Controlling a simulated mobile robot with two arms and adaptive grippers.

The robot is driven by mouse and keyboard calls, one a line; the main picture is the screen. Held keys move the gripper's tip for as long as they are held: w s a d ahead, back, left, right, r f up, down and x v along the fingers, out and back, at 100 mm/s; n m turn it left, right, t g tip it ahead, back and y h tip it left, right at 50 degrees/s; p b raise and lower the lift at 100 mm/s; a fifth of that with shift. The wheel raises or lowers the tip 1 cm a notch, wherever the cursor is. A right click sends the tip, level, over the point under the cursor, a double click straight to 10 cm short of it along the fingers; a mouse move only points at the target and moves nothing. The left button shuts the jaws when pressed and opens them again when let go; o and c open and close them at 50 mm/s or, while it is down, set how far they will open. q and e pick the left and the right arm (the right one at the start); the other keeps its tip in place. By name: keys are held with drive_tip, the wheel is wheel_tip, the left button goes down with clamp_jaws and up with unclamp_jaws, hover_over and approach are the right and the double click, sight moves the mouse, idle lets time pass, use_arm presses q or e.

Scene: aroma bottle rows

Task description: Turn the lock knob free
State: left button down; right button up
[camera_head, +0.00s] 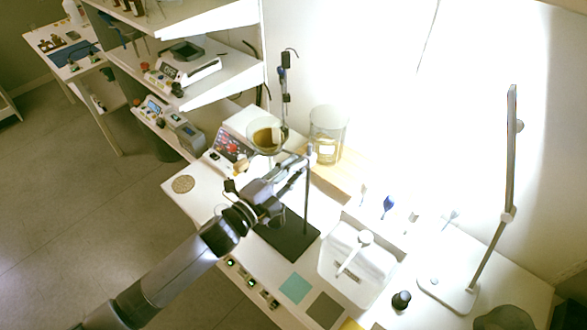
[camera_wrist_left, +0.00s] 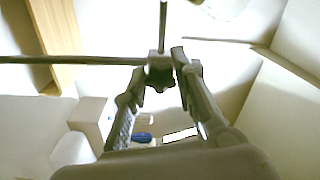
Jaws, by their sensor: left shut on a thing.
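A retort stand with a dark base (camera_head: 287,238) and an upright rod (camera_head: 307,195) stands on the bench. A clamp boss (camera_head: 311,153) sits high on the rod. In the left wrist view the boss (camera_wrist_left: 157,58) joins the upright rod (camera_wrist_left: 163,22) and a horizontal rod (camera_wrist_left: 70,60). The dark lock knob (camera_wrist_left: 160,76) faces the camera below the boss. My left gripper (camera_head: 303,164) reaches up to the boss. In the left wrist view its fingers (camera_wrist_left: 161,73) are on either side of the knob, shut on it. My right gripper is not in view.
A round glass bowl with amber liquid (camera_head: 266,135) is just behind the gripper, near a red-panelled device (camera_head: 231,146). A glass cylinder (camera_head: 328,135) stands behind the rod. A white tray (camera_head: 338,283) lies to the right, with a lamp (camera_head: 448,292) beyond.

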use_arm(q)
drive_tip(key=n+p, duration=0.1)
drive_tip(key=n, duration=1)
drive_tip(key=shift+d+p, duration=0.1)
drive_tip(key=shift+p, duration=0.2)
drive_tip(key=shift+f+n, duration=0.1)
drive_tip(key=shift+n, duration=0.2)
drive_tip(key=c, duration=1.3)
unclamp_jaws()
drive_tip(key=v, duration=1.2)
drive_tip(key=shift+s, duration=0.1)
